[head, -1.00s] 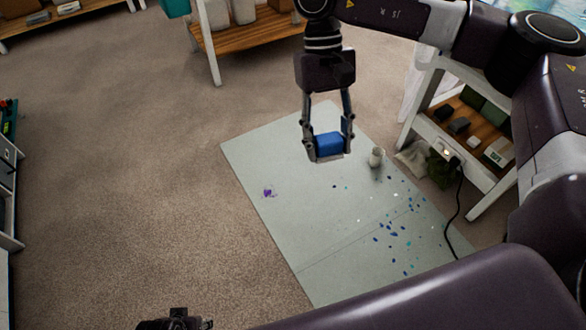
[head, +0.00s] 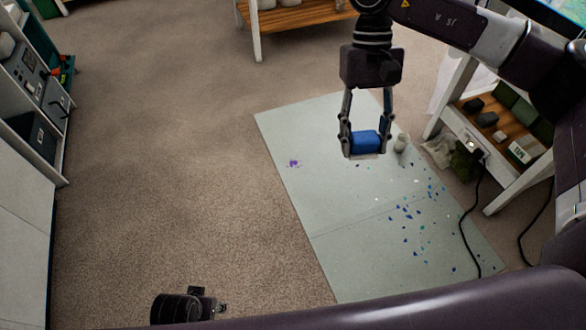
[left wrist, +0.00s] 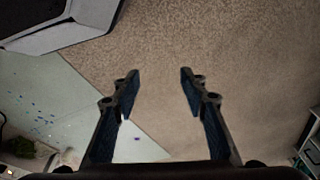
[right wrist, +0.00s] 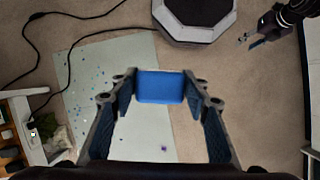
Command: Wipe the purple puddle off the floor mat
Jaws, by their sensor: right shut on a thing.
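The pale floor mat (head: 330,225) lies on the carpet. The small purple puddle (head: 294,163) is near its left edge; it also shows in the right wrist view (right wrist: 164,148). My right gripper (head: 366,148) is shut on a blue sponge-like block (head: 366,141), held above the mat to the right of the puddle. The blue block fills the space between the fingers in the right wrist view (right wrist: 160,87). My left gripper (left wrist: 160,85) is open and empty, pointing at bare carpet beside the mat. Only part of the left arm shows at the bottom of the head view.
A whitish cup (head: 401,143) stands on the mat beside the right gripper. Several blue and teal specks (head: 408,215) dot the mat's right half. A white shelf (head: 490,130) and black cables (head: 468,215) are on the right. A cabinet (head: 35,110) stands left. Carpet between is clear.

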